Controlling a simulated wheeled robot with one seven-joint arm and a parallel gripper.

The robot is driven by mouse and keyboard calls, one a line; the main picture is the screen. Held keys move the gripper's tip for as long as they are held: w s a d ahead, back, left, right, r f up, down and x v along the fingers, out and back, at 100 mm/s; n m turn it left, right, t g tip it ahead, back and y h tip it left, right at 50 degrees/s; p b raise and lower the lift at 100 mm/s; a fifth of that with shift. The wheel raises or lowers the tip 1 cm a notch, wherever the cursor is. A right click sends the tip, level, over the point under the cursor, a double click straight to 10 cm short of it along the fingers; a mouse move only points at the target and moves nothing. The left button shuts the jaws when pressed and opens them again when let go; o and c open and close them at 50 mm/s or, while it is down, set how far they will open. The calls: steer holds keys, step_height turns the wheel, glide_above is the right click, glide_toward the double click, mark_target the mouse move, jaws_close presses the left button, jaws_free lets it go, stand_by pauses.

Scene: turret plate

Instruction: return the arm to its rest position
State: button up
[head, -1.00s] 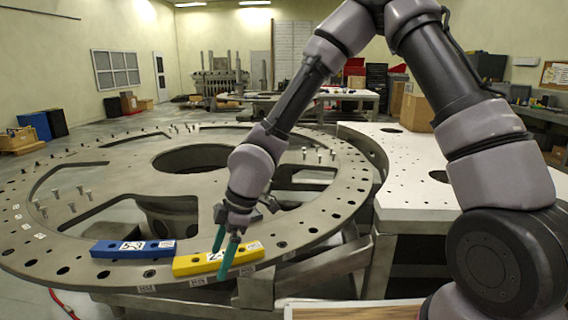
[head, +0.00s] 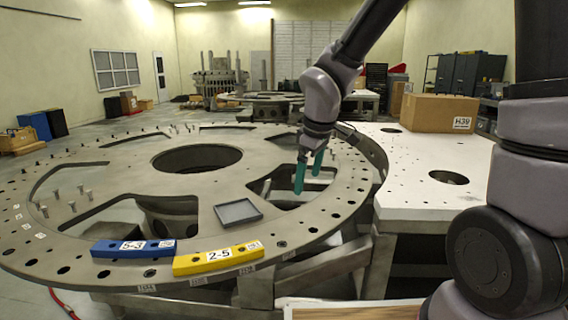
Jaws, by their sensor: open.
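My gripper (head: 309,173) is open and empty, with teal fingers pointing down. It hangs above the right part of the round turret plate (head: 130,178), near a cut-out and close to the white table. A yellow block (head: 218,260) marked 2-5 lies on the plate's front rim, apart from my gripper. A blue block (head: 133,248) marked 5-3 lies to its left on the same rim. My arm reaches in from the upper right.
A small grey tray (head: 238,212) lies on the plate behind the yellow block. A white table (head: 425,170) stands at the right with a cardboard box (head: 439,112) marked H39. Several bolts stand upright on the plate.

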steer(key=s+d+r+m+t, duration=0.2)
steer(key=s+d+r+m, duration=0.3)
steer(key=d+r+m, duration=0.3)
steer(key=s+d+r+m+t, duration=0.2)
steer(key=s+d+r+m, duration=0.3)
steer(key=d+r, duration=0.5)
steer(key=m, duration=0.2)
steer(key=shift+s+d+r+m+y, duration=0.15)
steer(key=shift+d+r+m+y, duration=0.05)
steer(key=shift+d+m+y, duration=0.2)
